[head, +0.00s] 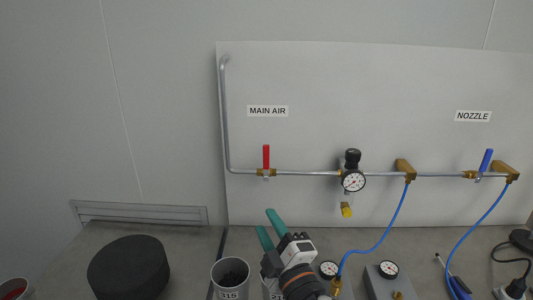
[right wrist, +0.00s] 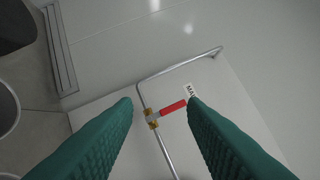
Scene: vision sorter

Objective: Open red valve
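The red valve handle (head: 266,156) stands upright, across the horizontal metal pipe, below the MAIN AIR label on the white panel. Its brass body (head: 266,173) sits in the pipe. My right gripper (head: 267,221) is open and empty, below the valve, with its green fingers pointing up toward the panel. In the right wrist view the red handle (right wrist: 173,107) and brass valve body (right wrist: 151,118) show beyond and between the two spread fingertips (right wrist: 160,101). The tip of the handle is close to the right finger in that picture; no contact is visible. My left gripper is out of view.
A pressure regulator with gauge (head: 353,181) and a blue-handled valve (head: 486,160) sit along the pipe to the right. Blue hoses (head: 378,243) hang down. A cup marked 315 (head: 230,280), a dark round object (head: 129,268) and gauge blocks (head: 384,284) stand on the bench.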

